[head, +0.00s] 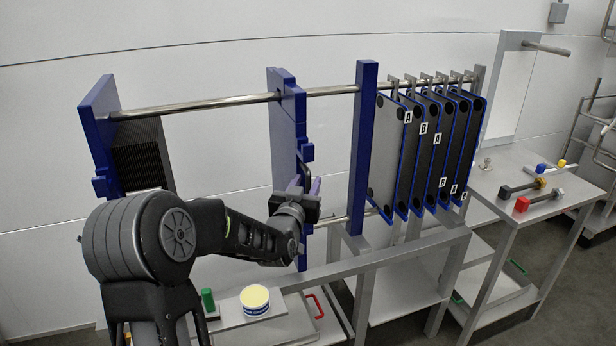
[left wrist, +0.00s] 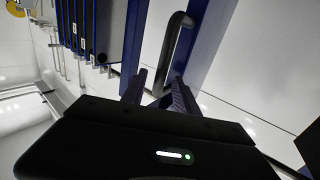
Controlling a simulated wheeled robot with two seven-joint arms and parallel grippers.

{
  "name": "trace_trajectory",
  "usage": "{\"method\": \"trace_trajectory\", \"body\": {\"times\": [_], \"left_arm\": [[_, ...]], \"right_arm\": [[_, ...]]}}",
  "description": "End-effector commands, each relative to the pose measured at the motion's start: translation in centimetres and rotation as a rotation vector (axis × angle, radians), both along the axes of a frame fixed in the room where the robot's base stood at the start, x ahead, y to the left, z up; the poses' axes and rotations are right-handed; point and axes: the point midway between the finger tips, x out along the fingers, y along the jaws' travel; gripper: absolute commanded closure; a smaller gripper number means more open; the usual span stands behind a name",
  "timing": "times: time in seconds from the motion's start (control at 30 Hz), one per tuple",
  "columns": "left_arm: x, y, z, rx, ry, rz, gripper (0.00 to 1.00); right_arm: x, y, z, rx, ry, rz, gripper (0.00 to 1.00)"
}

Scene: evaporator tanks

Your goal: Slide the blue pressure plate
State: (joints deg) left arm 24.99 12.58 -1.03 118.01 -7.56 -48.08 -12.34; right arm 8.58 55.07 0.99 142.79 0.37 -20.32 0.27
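The blue pressure plate (head: 285,125) hangs upright on the upper rail, between the black plate pack at the left and the blue upright post. In the left wrist view it shows as a blue slab (left wrist: 206,45) carrying a black bar handle (left wrist: 172,45). My left gripper (head: 313,187) is at the plate's right face, near the handle. In the left wrist view its two fingers (left wrist: 160,84) are apart, with the lower end of the handle showing between them. I see no clear contact. My right gripper is not in view.
The black plate pack (head: 142,155) stands against the blue end plate (head: 98,130). A blue post (head: 362,140) and several lettered plates (head: 388,150) are at the right. The steel upper rail (head: 215,101) is clear on both sides of the pressure plate. Tools lie on a side table (head: 500,175).

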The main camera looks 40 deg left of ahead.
Motion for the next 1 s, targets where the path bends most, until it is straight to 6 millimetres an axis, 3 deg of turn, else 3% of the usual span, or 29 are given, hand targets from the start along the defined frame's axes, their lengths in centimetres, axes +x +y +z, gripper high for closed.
{"method": "trace_trajectory", "body": {"times": [0.13,0.43,0.87,1.0], "left_arm": [[1.33,0.52,0.06,0.0,0.001,0.0,0.64],[1.59,0.63,-0.03,0.0,0.0,0.0,0.64],[1.57,0.6,-0.01,0.0,-0.001,0.0,0.98],[1.57,0.6,-0.01,0.0,0.0,0.0,1.0]], "right_arm": [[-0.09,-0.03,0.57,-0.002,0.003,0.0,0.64],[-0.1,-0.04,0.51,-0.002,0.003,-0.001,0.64],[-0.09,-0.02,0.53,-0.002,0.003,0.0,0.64],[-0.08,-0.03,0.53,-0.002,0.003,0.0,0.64]]}}
